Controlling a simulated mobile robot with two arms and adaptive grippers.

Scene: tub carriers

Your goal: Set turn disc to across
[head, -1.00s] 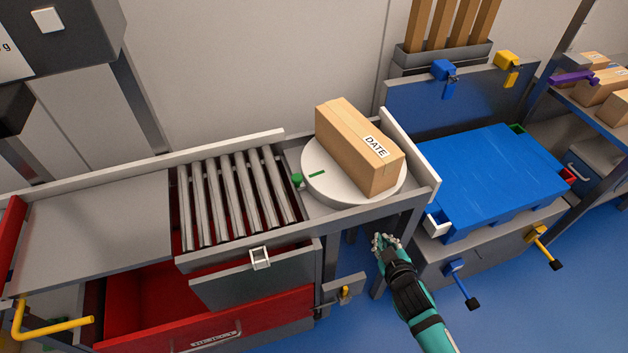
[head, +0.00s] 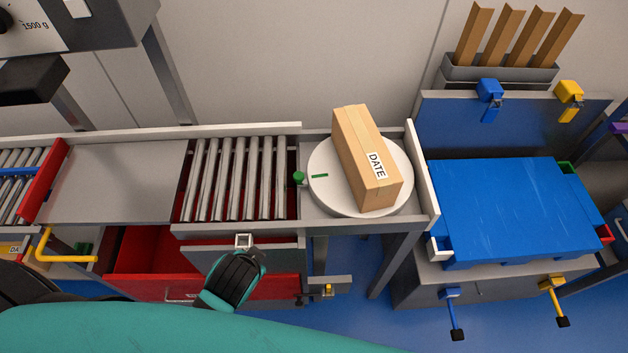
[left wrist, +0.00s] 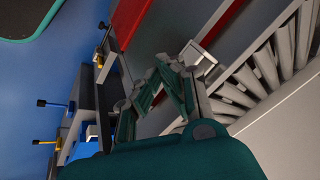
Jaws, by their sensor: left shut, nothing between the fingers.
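The turn disc (head: 326,196) is a round, pale plate at the right end of the conveyor in the head view. Its short green mark (head: 320,176) lies on the left side, facing a green knob (head: 298,178) on the frame. A brown box (head: 362,150) labelled DATE stands on the disc, slightly slanted, and hides much of it. My left gripper (head: 238,272) is low in front of the conveyor, by a pale square handle (head: 244,241), well left of the disc. It is shut and empty; its fingers show in the left wrist view (left wrist: 178,84). My right gripper is out of view.
Steel rollers (head: 238,180) lie left of the disc. A pale end wall (head: 422,175) stands to its right. A blue lid (head: 500,205) covers a tub on the right bench. An open red drawer (head: 150,250) is below the conveyor.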

